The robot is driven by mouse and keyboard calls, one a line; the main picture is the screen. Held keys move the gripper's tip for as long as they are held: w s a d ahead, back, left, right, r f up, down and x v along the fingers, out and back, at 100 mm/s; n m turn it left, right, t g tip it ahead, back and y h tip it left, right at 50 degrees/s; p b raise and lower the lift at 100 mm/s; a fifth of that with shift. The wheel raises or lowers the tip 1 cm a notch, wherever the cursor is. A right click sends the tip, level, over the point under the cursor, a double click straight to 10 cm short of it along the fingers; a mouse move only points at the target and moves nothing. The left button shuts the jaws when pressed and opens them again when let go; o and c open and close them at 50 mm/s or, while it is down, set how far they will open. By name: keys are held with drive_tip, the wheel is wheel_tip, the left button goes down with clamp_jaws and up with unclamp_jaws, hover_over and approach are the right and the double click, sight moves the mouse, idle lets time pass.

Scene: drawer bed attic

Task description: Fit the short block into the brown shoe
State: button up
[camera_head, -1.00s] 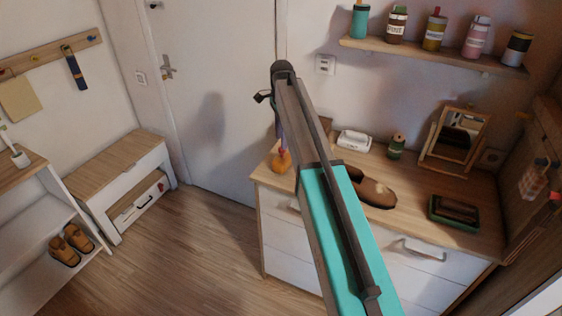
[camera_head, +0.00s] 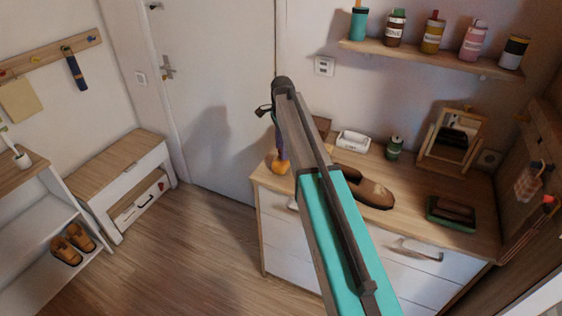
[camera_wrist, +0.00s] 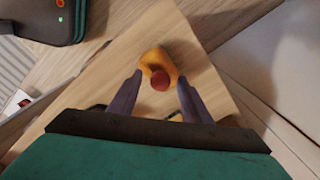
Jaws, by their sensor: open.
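A small orange-yellow block with a red knob (camera_wrist: 161,78), which I take for the short block, stands near the left corner of the dresser top. In the head view, the block (camera_head: 279,167) is partly behind my gripper (camera_head: 282,152). In the wrist view, my gripper (camera_wrist: 160,77) is open, with its purple fingers on either side of the block and gaps between. The brown shoe (camera_head: 374,194) lies on the dresser to the right of the block, its left part hidden by my arm.
The dresser top (camera_head: 415,187) also holds a white box (camera_head: 353,141), a green jar (camera_head: 394,147), a tilting mirror (camera_head: 452,143) and a green tray (camera_head: 436,214) with brown items. A shelf of jars (camera_head: 425,57) hangs above. Clear wood lies between shoe and tray.

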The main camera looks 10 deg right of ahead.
drive_tip(key=shift+f, duration=0.8)
clamp_jaws()
